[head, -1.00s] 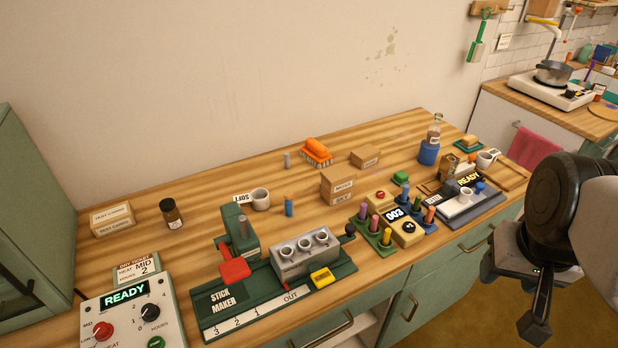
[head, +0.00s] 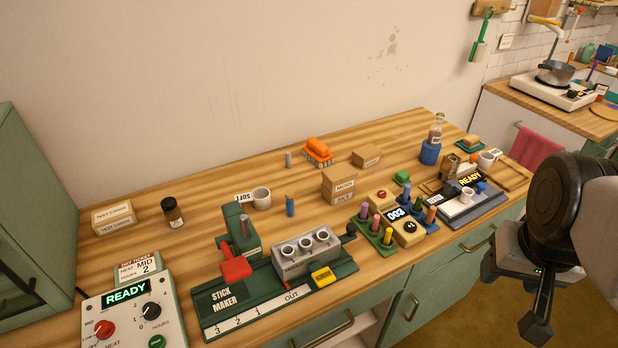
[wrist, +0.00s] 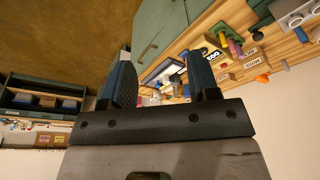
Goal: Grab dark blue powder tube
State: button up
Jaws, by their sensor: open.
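Several powder tubes stand upright in two small racks on the counter in the head view. A dark blue tube (head: 419,203) stands in the blue rack (head: 412,222), beside a coral tube (head: 430,215). A single blue tube (head: 290,206) with a tan top stands alone near the middle of the counter; I cannot tell which blue is meant. My gripper (head: 512,300) hangs off the counter's front edge at the right, apart from all tubes. In the wrist view my gripper (wrist: 160,60) is open with nothing between its fingers; the racks look small and tilted there.
A green rack (head: 375,238) holds pink, mauve and yellow tubes. The stick maker (head: 222,300) fills the front. Cardboard boxes (head: 340,188) stand behind.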

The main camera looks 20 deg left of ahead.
jog(key=shift+a, duration=0.1)
jog(key=m+g+y, duration=0.4)
jog(key=m+y, duration=0.5)
send_near(290, 204)
jog(key=s+d+r, duration=0.7)
jog(key=s+d, duration=0.4)
jog(key=d, duration=0.2)
jog(key=w+a+f+m+y, duration=0.1)
jog(key=w+a+f+m, duration=0.2)
jog(key=a, duration=0.2)
jog(key=w+a+f+m+t+y, duration=0.1)
jog(key=w+a+f+m+y, duration=0.1)
jog(key=w+a+f+m, duration=0.1)
jog(key=w+a+f+m+y, duration=0.1)
jog(key=w+a+f+m, duration=0.2)
jog(key=a, duration=0.4)
jog(key=shift+w+f+t+y, duration=0.3)
jog(key=shift+w+f+t, duration=0.15)
jog(key=shift+w, duration=0.4)
jog(key=shift+x, duration=1.3)
jog(key=shift+a, duration=0.1)
